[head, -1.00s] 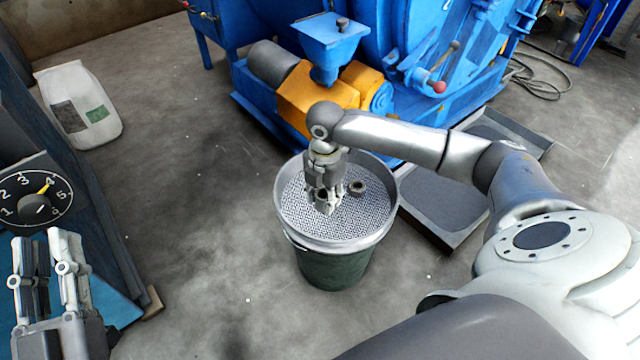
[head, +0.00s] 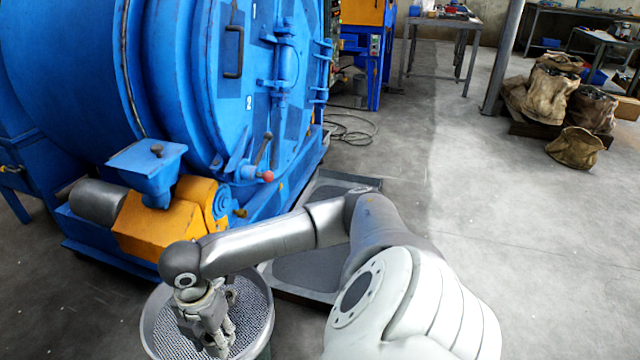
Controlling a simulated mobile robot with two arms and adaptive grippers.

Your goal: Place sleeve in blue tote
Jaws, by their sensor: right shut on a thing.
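My right gripper (head: 218,340) points down over the round mesh screen (head: 256,318) of a bucket at the bottom left of the head view. It is shut on a small part, apparently the sleeve, which is mostly hidden by the fingers. A small dark ring (head: 231,296) lies on the mesh just beside the gripper. I cannot make out for certain which blue container is the blue tote. My left gripper is out of view.
A large blue drum machine (head: 180,70) with an orange motor housing (head: 165,225) stands behind the bucket. A grey tray (head: 305,270) lies on the floor to the bucket's right. Brown sacks (head: 550,92) sit on a pallet at the back right. The floor at right is open.

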